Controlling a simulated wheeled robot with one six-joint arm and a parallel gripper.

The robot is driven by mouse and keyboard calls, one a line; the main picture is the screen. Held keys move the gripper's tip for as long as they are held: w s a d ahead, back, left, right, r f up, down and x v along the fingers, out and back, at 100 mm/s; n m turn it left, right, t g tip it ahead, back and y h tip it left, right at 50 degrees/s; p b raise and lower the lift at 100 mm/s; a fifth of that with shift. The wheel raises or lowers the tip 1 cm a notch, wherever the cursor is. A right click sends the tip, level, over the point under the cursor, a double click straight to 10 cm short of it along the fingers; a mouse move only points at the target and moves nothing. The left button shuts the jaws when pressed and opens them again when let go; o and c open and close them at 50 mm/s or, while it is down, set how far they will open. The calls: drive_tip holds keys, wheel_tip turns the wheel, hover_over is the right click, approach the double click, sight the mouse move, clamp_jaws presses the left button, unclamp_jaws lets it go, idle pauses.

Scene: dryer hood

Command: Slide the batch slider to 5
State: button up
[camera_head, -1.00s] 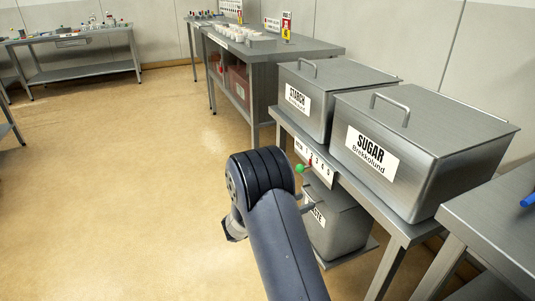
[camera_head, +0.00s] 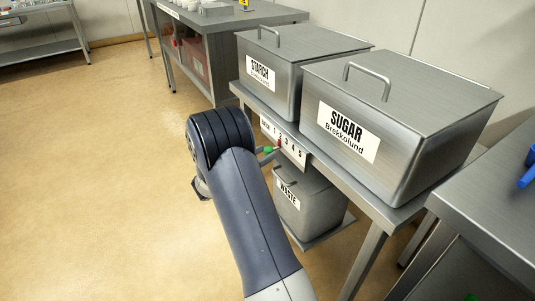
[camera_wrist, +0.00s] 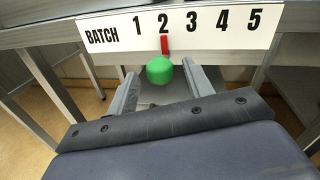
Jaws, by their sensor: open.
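The batch slider has a green round knob (camera_wrist: 160,70) with a red pointer (camera_wrist: 164,44) above it, which stands just under the 2. Its white scale plate (camera_wrist: 232,30) reads BATCH and 1 to 5 from left to right. In the wrist view my gripper (camera_wrist: 160,78) is open, with one finger on each side of the knob and a gap visible on both sides. In the head view the green knob (camera_head: 268,150) shows beside my arm, and the scale plate (camera_head: 291,145) is on the front edge of the table. My arm hides most of my gripper there.
The steel table (camera_head: 375,205) carries a STARCH bin (camera_head: 285,65) and a SUGAR bin (camera_head: 430,130). A WASTE bin (camera_head: 318,210) stands on the shelf below. Another steel table (camera_head: 500,220) stands at right. The floor at left is clear.

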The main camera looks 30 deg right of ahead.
drive_tip(key=shift+w+d, duration=0.15)
drive_tip(key=shift+d, duration=1.05)
drive_tip(key=shift+c, duration=0.6)
clamp_jaws()
